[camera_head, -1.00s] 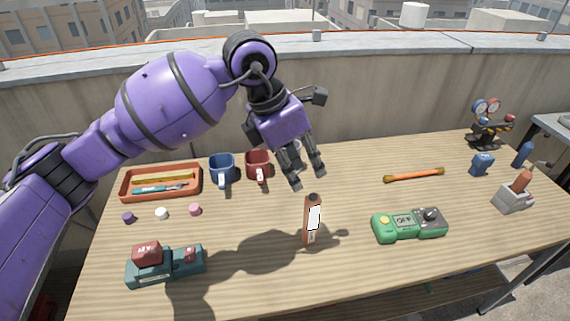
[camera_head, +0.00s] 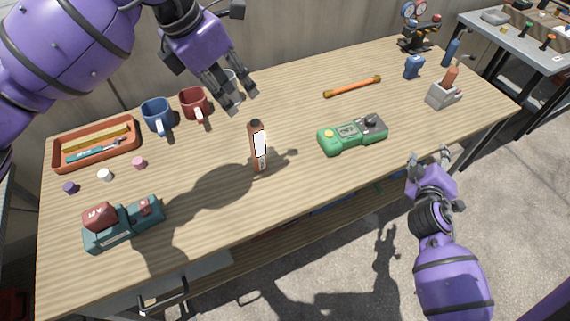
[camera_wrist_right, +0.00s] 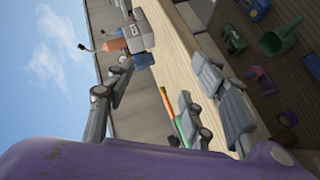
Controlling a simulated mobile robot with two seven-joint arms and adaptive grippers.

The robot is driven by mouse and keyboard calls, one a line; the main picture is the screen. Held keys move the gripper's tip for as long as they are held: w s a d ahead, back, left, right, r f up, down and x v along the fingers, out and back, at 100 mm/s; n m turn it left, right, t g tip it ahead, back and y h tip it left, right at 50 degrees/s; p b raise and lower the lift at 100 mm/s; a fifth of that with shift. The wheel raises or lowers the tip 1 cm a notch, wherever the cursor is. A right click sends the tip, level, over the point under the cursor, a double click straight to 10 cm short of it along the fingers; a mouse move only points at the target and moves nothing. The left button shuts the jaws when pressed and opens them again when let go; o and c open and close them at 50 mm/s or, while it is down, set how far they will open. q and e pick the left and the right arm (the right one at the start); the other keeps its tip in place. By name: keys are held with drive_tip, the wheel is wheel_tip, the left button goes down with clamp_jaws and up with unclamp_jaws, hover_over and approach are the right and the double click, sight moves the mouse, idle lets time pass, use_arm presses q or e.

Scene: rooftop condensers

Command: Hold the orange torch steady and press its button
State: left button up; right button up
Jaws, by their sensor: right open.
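My right gripper (camera_head: 429,156) is off the table's front edge at the right, open and empty. Its spread fingers also show in the wrist view (camera_wrist_right: 165,95).
A green meter (camera_head: 352,134) lies right of the torch, an orange stick (camera_head: 352,87) behind it. A grey holder (camera_head: 443,96) stands at the right. Blue (camera_head: 156,115) and red (camera_head: 194,105) mugs, a tray (camera_head: 97,143) and a teal device (camera_head: 124,223) are left. The front middle is clear.

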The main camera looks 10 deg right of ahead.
drive_tip(key=w+a+r+n+t, duration=0.1)
drive_tip(key=w+n, duration=0.1)
drive_tip(key=w+a+r+n, duration=0.2)
drive_tip(key=shift+a+r+t, duration=0.15)
drive_tip(key=shift+r+t, duration=0.15)
drive_tip(key=shift+t, duration=0.1)
drive_tip(key=w+a+r+n+t+y, duration=0.1)
drive_tip(key=w+a+n, duration=0.1)
drive_tip(key=a+n, duration=0.2)
drive_tip(key=n+t+y, duration=0.1)
drive_tip(key=n+y, duration=1.3)
drive_tip(key=n, duration=1.2)
approach(261, 149)
drive_tip(key=x, duration=0.3)
drive_tip(key=shift+w+d, duration=0.2)
drive_tip(key=shift+w, duration=0.25)
drive_tip(key=shift+a+n, duration=0.4)
drive_tip(key=x, duration=0.7)
drive_tip(key=shift+w+a, duration=0.15)
drive_tip(key=shift+w, duration=0.05)
